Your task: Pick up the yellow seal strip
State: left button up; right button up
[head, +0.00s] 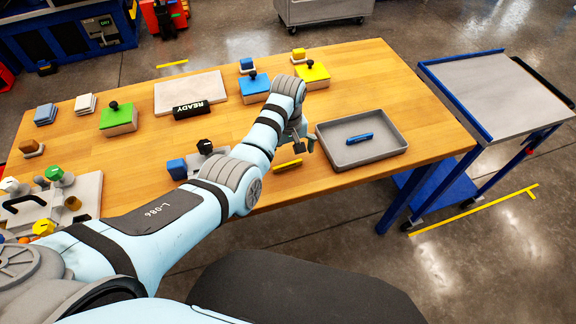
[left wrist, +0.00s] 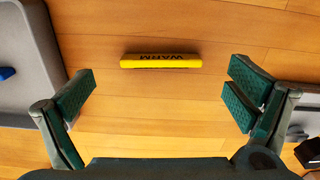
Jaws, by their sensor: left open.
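The yellow seal strip (head: 287,165) lies flat on the wooden table near its front edge, left of the grey tray. It also shows in the left wrist view (left wrist: 160,61), marked "WARM" upside down, bare wood around it. My left gripper (head: 303,145) is open and empty, above the table between the strip and the tray. In the left wrist view its fingers (left wrist: 161,96) are spread wider than the strip, which shows above them in the picture, apart from both. My right gripper is in neither view.
The grey tray (head: 335,158) holds a blue strip (head: 359,139). A blue-framed cart (head: 490,85) stands right of the table.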

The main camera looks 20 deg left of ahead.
aim_at(288, 163)
pick_arm(q)
notch_tip(288, 163, down, 3)
jog(key=shift+w+f+b, duration=0.1)
jog(key=shift+w+b, duration=0.05)
jog(key=shift+b, duration=0.25)
jog(key=shift+s+r, duration=0.2)
jog(key=shift+s, duration=0.05)
jog(key=shift+c, duration=1.1)
jog(key=c, duration=0.8)
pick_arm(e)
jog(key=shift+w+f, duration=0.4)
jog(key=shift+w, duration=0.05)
